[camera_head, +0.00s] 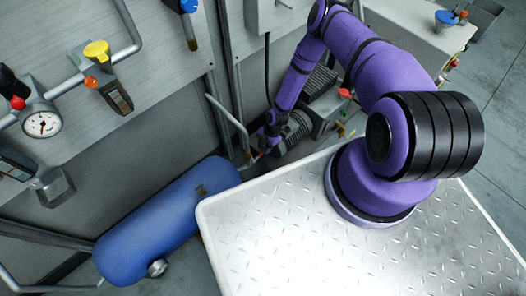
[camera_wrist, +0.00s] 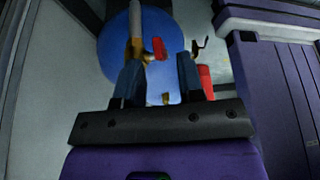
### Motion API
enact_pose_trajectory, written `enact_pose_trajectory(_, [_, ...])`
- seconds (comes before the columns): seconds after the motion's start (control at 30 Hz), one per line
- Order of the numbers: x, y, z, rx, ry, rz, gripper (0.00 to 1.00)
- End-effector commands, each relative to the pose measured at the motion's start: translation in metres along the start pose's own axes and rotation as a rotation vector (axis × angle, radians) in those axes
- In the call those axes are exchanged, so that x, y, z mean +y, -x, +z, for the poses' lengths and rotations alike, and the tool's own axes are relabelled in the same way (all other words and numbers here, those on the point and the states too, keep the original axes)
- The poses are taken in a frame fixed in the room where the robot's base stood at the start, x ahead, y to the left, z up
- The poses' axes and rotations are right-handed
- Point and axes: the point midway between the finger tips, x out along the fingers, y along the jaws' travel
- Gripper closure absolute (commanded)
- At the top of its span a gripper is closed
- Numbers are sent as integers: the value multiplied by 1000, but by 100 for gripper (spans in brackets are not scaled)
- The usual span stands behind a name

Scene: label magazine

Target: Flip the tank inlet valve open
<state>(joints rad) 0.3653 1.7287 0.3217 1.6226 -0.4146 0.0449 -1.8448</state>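The blue tank (camera_head: 160,225) lies on its side at the lower left of the head view. It also shows as a blue round shape in the wrist view (camera_wrist: 112,40), beyond my gripper (camera_wrist: 160,80). The gripper's two dark fingers are apart, with nothing clearly held between them. A pale pipe with a brass fitting (camera_wrist: 140,50), seemingly the inlet valve, and a small red piece (camera_wrist: 158,48) show between and beyond the fingers. I cannot tell whether a finger touches them. In the head view my gripper (camera_head: 264,146) is small, near the pipe by the tank's right end.
A grey motor-like unit (camera_head: 293,132) stands close to the right of my gripper. A wall panel carries a yellow-knobbed valve (camera_head: 97,52) and a gauge (camera_head: 42,124). A second red piece (camera_wrist: 205,82) is beside the right finger. A metal treadplate surface (camera_head: 290,235) lies in front.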

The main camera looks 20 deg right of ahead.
Motion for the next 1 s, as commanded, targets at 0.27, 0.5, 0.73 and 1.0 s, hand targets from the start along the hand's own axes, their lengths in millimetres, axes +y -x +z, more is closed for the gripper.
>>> enact_pose_trajectory(0.27, [0,-30,0,0,-1,0,65])
enact_pose_trajectory(0.5, [0,-34,0,-1,0,1,65])
enact_pose_trajectory(0.73, [0,-34,0,0,0,1,86])
enact_pose_trajectory(1.0, [0,-33,0,-1,0,0,100])
